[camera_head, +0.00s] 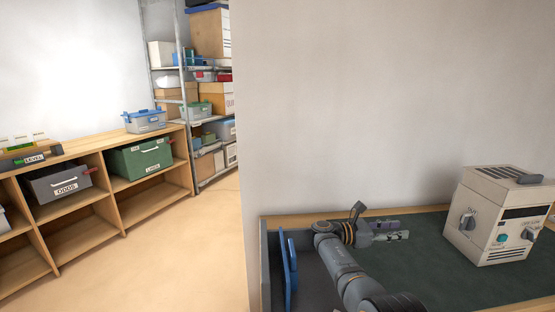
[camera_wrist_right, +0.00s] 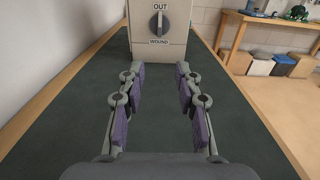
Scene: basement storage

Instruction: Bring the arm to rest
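My right arm reaches over the dark green bench top (camera_head: 420,275) in the head view. Its gripper (camera_head: 391,231) is held above the bench near the back edge, left of a beige machine (camera_head: 490,222). In the right wrist view the gripper (camera_wrist_right: 160,78) is open, with its purple-padded fingers apart and nothing between them. The beige machine (camera_wrist_right: 172,45), with a dark knob marked OUT and WOUND, stands ahead beyond the fingertips. My left gripper is not in view.
A blue object (camera_head: 289,262) stands at the bench's left end. A wooden shelf unit (camera_head: 120,200) holds a green bin (camera_head: 141,158) and a dark ODDS bin (camera_head: 58,185). Metal shelving (camera_head: 188,95) stands behind. The green top between gripper and machine is clear.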

